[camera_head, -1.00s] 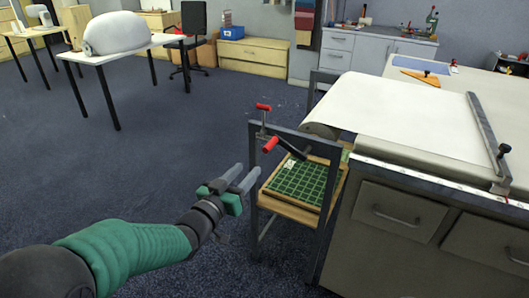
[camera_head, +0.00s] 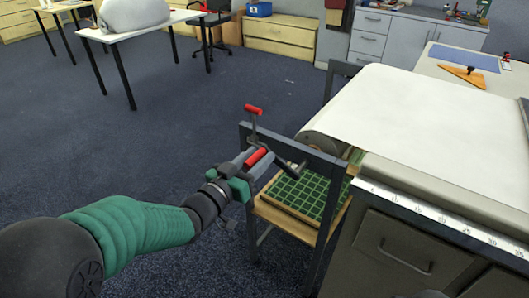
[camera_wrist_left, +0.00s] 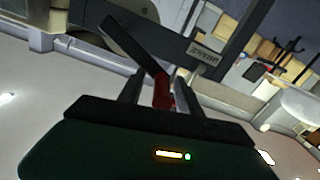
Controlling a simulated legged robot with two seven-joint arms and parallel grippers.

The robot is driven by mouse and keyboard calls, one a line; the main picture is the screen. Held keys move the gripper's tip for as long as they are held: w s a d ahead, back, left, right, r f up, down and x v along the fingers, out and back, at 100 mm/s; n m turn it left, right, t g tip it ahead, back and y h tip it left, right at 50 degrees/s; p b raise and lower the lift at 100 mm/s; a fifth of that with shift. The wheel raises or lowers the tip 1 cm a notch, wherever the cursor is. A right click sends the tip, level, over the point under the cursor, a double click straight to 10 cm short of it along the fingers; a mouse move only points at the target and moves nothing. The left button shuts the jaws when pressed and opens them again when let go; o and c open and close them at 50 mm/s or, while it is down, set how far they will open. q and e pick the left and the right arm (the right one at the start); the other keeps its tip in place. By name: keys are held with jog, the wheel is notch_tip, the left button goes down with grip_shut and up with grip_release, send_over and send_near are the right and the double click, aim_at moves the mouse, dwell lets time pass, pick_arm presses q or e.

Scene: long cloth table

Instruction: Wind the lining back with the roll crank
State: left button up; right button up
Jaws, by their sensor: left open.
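The roll crank (camera_head: 291,171) is on the near end of a dark frame (camera_head: 320,160), with a dark arm and a red handle (camera_head: 257,156). My left gripper (camera_head: 255,162) is at this red handle, its fingers open on either side of it. In the left wrist view the red handle (camera_wrist_left: 162,92) sits between the two open fingers (camera_wrist_left: 160,95); whether they touch it I cannot tell. The white lining (camera_head: 410,115) runs from the roll (camera_head: 325,145) over the table. My right gripper is not in view.
A second red grip (camera_head: 253,109) stands up above the frame's corner, close to my left gripper. A tray with a green grid (camera_head: 303,192) sits low inside the frame. A drawer cabinet (camera_head: 405,250) stands at the right. The blue floor at left is clear.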

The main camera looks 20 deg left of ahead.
pick_arm(q)
jog(key=shift+a, duration=0.4)
jog(key=shift+c, duration=0.4)
jog(key=shift+d, duration=0.25)
grip_shut()
